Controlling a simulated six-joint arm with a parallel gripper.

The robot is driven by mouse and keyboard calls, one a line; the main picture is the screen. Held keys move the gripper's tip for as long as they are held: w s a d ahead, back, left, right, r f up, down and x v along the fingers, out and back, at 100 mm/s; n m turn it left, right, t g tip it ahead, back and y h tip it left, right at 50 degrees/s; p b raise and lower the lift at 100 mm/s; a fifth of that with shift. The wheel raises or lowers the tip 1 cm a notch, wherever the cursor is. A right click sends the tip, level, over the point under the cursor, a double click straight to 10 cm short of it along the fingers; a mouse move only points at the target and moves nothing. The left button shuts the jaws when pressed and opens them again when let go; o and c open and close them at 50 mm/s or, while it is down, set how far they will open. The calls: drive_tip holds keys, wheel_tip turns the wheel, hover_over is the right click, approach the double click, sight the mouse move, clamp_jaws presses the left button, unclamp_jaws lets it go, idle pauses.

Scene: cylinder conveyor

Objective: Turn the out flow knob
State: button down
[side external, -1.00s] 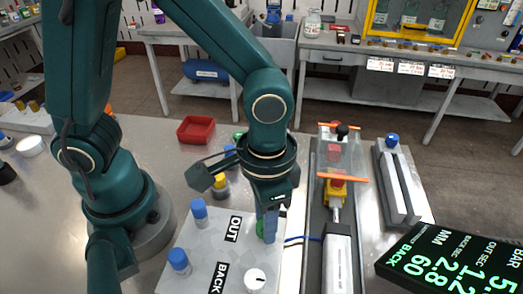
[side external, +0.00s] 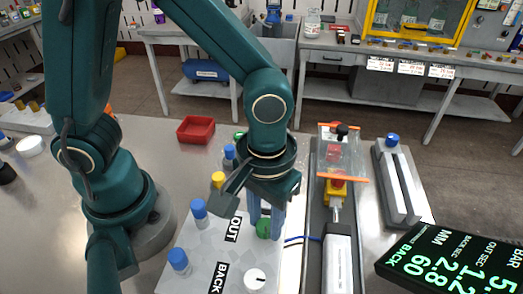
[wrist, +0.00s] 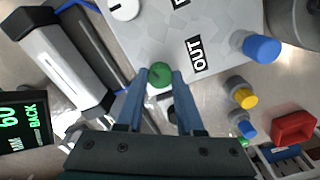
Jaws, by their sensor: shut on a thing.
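The out flow knob is a green round knob (side external: 263,229) on the grey panel (side external: 205,262), beside the OUT label (side external: 233,229). My gripper (side external: 266,224) points down over it, with its two blue fingers on either side of the knob. In the wrist view the green knob (wrist: 160,74) sits between the fingertips (wrist: 159,76), and the gripper is shut on it. Parts of its sides are hidden by the fingers.
A white knob (side external: 255,279) stands near the BACK label (side external: 221,278). Blue-capped pieces (side external: 179,260) line the panel's left side. A pneumatic cylinder (side external: 338,262) lies to the right, and a display (side external: 450,262) reads settings. A red tray (side external: 196,129) sits behind.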

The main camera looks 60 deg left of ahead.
sight(265, 224)
idle(0.3)
drive_tip(key=c, duration=0.5)
unclamp_jaws()
drive_tip(key=shift+c, duration=0.2)
drive_tip(key=shift+r, duration=0.1)
drive_tip(key=shift+r, duration=2.45)
drive_tip(key=shift+a, duration=0.1)
